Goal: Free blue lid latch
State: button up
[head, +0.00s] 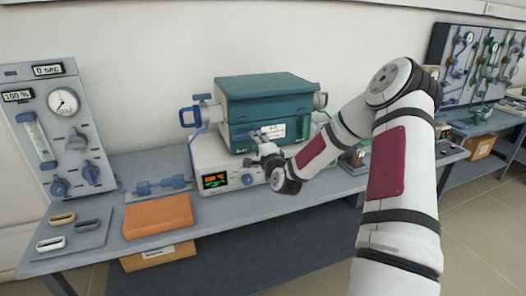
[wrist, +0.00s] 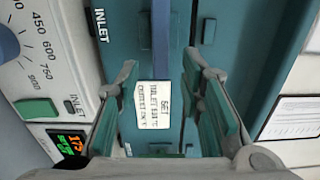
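The furnace (head: 266,103) is a teal box with a lid, standing on a white base. A blue handle-like part (head: 200,112) sticks out at its left side in the head view; I cannot tell whether it is the latch. In the wrist view a blue bar (wrist: 170,30) comes in from the top over the teal front, just beyond my fingertips. My gripper (head: 256,146) is in front of the furnace. In the wrist view my gripper (wrist: 160,78) has its fingers spread, with a white label (wrist: 154,105) seen between them. Nothing is visibly held.
The base has a lit display (head: 215,181) and a knob. An orange block (head: 158,215) and a tray of rings (head: 72,235) lie on the bench to the left. A gauge panel (head: 62,130) stands at far left. A tool board (head: 480,62) hangs at right.

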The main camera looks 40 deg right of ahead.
jog(key=v, duration=0.8)
dwell(0.5)
